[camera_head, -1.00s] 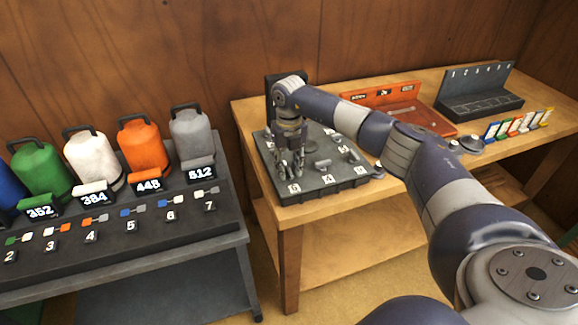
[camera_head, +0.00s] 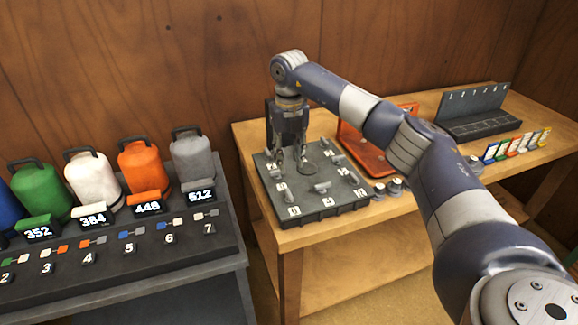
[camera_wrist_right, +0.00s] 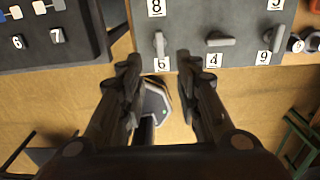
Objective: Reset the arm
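My right arm reaches in from the right in the head view. Its gripper (camera_head: 291,163) points down over the dark panel (camera_head: 318,207) with numbered grey levers. In the right wrist view the fingers (camera_wrist_right: 158,62) are apart and hold nothing. My left gripper is not in view.
The panel stands on a wooden table (camera_head: 340,233). An orange tray (camera_head: 362,152), a dark numbered rack (camera_head: 480,124) and several coloured tags (camera_head: 515,146) are to its right. A dark stand (camera_head: 215,262) with coloured canisters (camera_head: 143,166) is at left, across a gap.

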